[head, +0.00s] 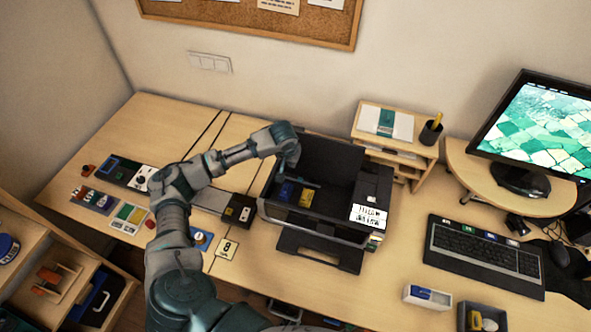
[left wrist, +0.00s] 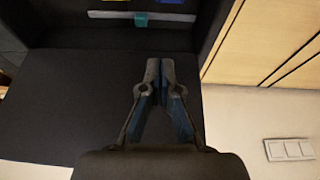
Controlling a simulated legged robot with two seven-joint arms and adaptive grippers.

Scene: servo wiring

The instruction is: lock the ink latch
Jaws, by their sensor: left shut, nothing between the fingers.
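The printer (head: 318,235) stands open on the desk, its dark lid (head: 333,158) raised. Inside it are a blue cartridge (head: 286,190) and a yellow cartridge (head: 306,197). A grey bar with a teal tab, likely the ink latch (left wrist: 141,19), crosses the top of the left wrist view, just in front of the cartridges' edges. Whether it is locked I cannot tell. My left gripper (left wrist: 160,64) is shut and empty, its tips apart from the bar. In the head view the left gripper (head: 291,164) is over the left side of the open printer. My right gripper is not in view.
A wooden shelf (head: 397,151) with a pen cup stands behind the printer to the right. A keyboard (head: 484,253) and monitor are at right. Small boxes and cards lie left of the printer. The wall with switches (head: 209,62) is close behind.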

